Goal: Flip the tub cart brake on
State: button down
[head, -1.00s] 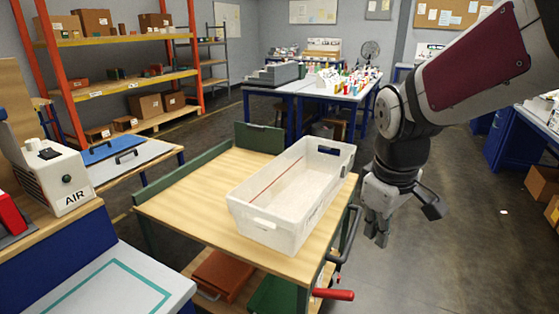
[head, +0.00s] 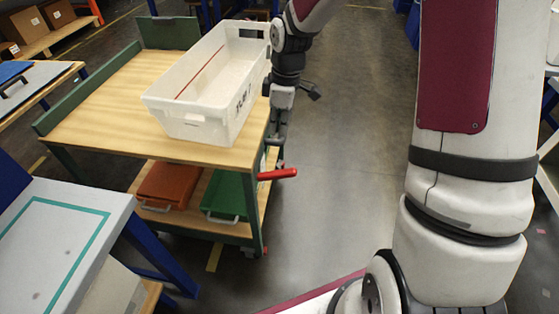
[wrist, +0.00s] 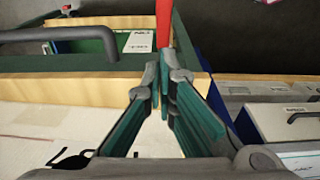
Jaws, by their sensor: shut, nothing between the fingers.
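The tub cart (head: 95,115) has a wooden top and a green frame. A white tub (head: 190,122) stands on its top. The red brake lever (head: 277,174) sticks out to the right from the cart's near right corner, roughly level. My gripper (head: 280,160) points down beside the cart's right side, close above the lever. In the wrist view the fingers (wrist: 165,70) are together and empty. The red lever (wrist: 164,22) shows just beyond their tips; I cannot tell whether they touch it.
A dark push handle (wrist: 60,33) runs along the cart's side in the wrist view. The lower shelf holds an orange bin (head: 165,185) and a green bin (head: 228,195). A workbench (head: 50,235) stands at the near left. The floor (head: 345,150) right of the cart is clear.

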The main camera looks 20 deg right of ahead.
jog(key=b, duration=0.2)
send_over(279, 170)
jog(key=f, duration=1.2)
jog(key=shift+a, duration=0.2)
jog(key=shift+s+d+f, duration=0.1)
jog(key=shift+d+f, duration=0.05)
jog(key=shift+f, duration=0.25)
jog(key=shift+s+d+f, duration=0.1)
jog(key=shift+d+f, duration=0.05)
jog(key=shift+f, duration=0.25)
jog(key=shift+d+f, duration=0.1)
jog(key=shift+d, duration=0.05)
